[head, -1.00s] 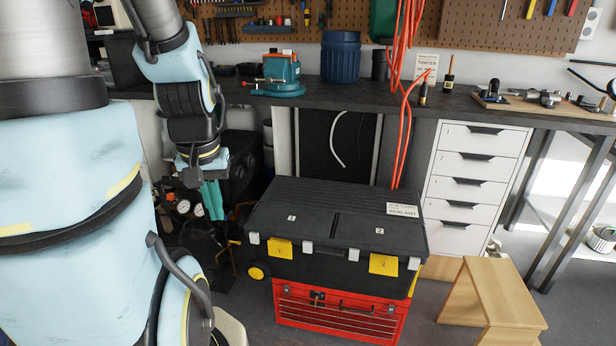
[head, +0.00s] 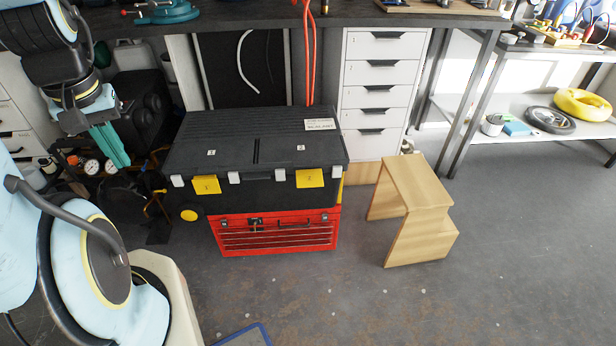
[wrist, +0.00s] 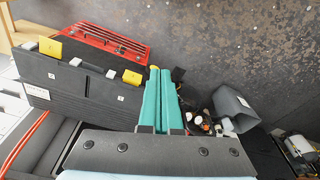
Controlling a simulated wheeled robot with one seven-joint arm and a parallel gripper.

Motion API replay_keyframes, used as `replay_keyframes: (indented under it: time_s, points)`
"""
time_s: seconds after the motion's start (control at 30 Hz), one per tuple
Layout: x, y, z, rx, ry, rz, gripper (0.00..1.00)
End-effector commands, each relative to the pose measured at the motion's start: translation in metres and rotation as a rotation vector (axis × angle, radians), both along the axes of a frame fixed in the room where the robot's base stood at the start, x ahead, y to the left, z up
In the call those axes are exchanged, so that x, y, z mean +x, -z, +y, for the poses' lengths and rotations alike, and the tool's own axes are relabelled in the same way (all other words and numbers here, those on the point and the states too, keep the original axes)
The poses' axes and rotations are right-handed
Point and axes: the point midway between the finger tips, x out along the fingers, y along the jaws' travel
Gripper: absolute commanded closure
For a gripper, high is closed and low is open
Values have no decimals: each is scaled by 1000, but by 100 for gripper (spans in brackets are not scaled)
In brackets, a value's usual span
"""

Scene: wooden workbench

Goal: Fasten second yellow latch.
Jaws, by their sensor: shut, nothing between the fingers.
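A black toolbox (head: 240,140) stands on a red toolbox. Its front carries two yellow latches: the first yellow latch (head: 206,185), marked 1, at the left and the second yellow latch (head: 310,178), marked 2, at the right. I cannot tell whether either is fastened. In the wrist view the second latch (wrist: 50,47) is at the far left and the first latch (wrist: 132,78) is nearer my fingers. My gripper (head: 122,164), with teal fingers, is shut and empty, left of the toolbox and apart from it. Its fingers also show in the wrist view (wrist: 160,72).
The red toolbox (head: 277,233) is below. A wooden step stool (head: 415,195) stands at the right, before a white drawer unit (head: 385,80). Gauges and dark equipment (head: 92,166) lie behind my gripper. The floor in front of the toolbox is mostly clear.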

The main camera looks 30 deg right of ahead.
Motion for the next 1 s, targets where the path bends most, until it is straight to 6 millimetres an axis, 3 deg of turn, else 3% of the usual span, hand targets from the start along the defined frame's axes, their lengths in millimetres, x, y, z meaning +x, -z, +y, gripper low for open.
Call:
replay_keyframes:
  time_s: [0.17,0.27,0.5,0.63,0.8,1.0]
  points:
    - [12,7,-15,-1,21,0,100]
    - [29,17,-40,-2,51,0,100]
    - [70,56,-143,-2,146,-6,100]
    - [77,81,-208,-3,194,-12,100]
    - [69,118,-295,-3,260,-23,100]
    - [46,151,-369,-4,312,-36,100]
